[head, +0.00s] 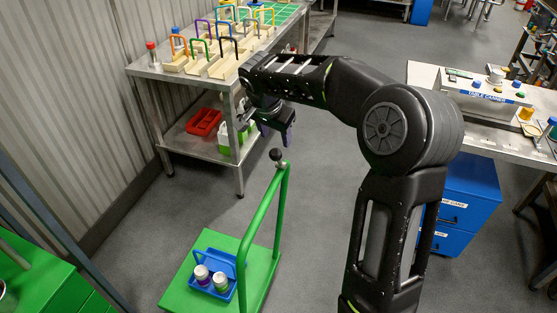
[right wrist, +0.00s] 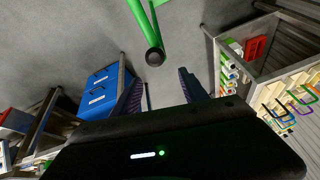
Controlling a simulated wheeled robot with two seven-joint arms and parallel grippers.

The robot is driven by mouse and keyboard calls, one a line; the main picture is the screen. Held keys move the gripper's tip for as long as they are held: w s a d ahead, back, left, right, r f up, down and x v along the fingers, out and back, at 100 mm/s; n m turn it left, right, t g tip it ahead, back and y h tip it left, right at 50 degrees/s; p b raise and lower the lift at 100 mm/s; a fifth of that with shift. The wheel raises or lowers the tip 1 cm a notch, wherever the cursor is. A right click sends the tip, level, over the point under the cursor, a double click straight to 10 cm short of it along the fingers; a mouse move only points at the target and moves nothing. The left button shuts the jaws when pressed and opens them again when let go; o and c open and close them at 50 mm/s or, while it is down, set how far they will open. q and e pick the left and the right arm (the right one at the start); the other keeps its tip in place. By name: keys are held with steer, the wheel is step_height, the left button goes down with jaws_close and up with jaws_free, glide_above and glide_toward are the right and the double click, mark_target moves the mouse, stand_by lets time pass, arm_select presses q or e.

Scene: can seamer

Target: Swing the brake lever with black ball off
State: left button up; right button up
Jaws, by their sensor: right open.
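The black ball (head: 276,154) of the brake lever sits at the top corner of the green cart's handle (head: 262,212). The lever's short stem below the ball is small and its angle is hard to tell. In the right wrist view the ball (right wrist: 155,57) shows beyond the fingertips, roughly centred between them, with the green handle bar (right wrist: 138,18) behind it. My right gripper (head: 280,132) is open and empty, just above the ball and apart from it. Its two fingers (right wrist: 160,86) stand wide apart in the wrist view. My left gripper is not in view.
The green cart platform (head: 185,285) carries a blue caddy (head: 233,270) with two cans. A steel table (head: 140,70) with wooden blocks and coloured hoops stands behind left. A blue drawer cabinet (head: 470,190) stands at right under another table. Grey floor around the cart is clear.

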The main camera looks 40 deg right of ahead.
mark_target(276, 151)
step_height(276, 151, down, 6)
steer(key=b, duration=0.5)
steer(key=shift+w, duration=0.15)
steer(key=shift+r, duration=0.1)
steer(key=shift+d, duration=0.1)
steer(key=shift+p+x, duration=0.75)
steer(key=shift+x, duration=3.15)
steer(key=shift+c, duration=0.4)
jaws_close()
